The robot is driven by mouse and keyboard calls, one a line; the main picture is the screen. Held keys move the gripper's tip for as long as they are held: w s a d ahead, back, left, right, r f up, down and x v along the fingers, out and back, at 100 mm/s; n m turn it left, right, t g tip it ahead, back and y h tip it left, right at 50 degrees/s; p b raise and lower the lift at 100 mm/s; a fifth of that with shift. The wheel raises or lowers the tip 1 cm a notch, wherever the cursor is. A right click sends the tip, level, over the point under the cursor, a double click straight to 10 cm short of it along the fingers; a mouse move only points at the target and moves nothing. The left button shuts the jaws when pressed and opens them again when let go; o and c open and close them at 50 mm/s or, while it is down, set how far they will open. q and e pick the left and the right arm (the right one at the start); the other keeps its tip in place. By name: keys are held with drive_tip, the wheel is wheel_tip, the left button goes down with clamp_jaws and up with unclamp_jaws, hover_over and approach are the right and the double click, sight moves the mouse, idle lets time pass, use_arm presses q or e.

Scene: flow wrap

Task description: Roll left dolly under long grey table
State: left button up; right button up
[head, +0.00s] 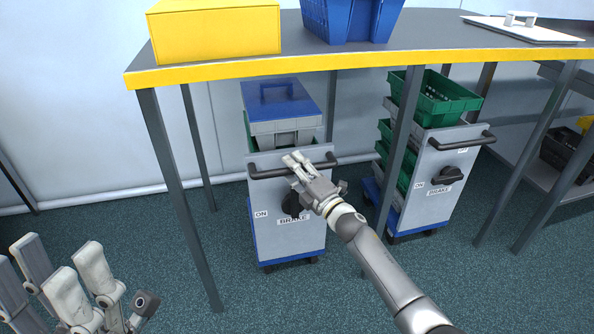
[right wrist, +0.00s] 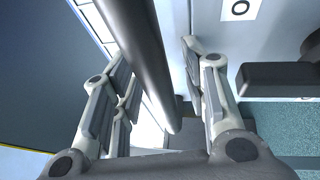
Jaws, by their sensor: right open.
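The left dolly (head: 272,222) has a grey front panel, blue base and dark wheels. It stands between the table legs, below the long grey table (head: 432,42), which has a yellow front edge. A black handle bar (head: 265,172) crosses its top. My right gripper (head: 297,163) is at this bar, open. In the right wrist view the bar (right wrist: 143,50) runs between the spread fingers. The black brake knob (head: 291,205) is partly hidden by my right gripper and sits between ON and BRAKE labels. My left gripper (head: 55,268) is open and empty at the lower left.
Blue-lidded grey crates (head: 278,103) ride on the left dolly. The right dolly (head: 440,185) with green crates (head: 448,97) stands beyond a table leg (head: 402,120). Another leg (head: 172,180) stands left. A yellow box (head: 215,32) and blue crate (head: 350,18) are on the tabletop.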

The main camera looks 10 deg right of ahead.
drive_tip(key=v, duration=1.2)
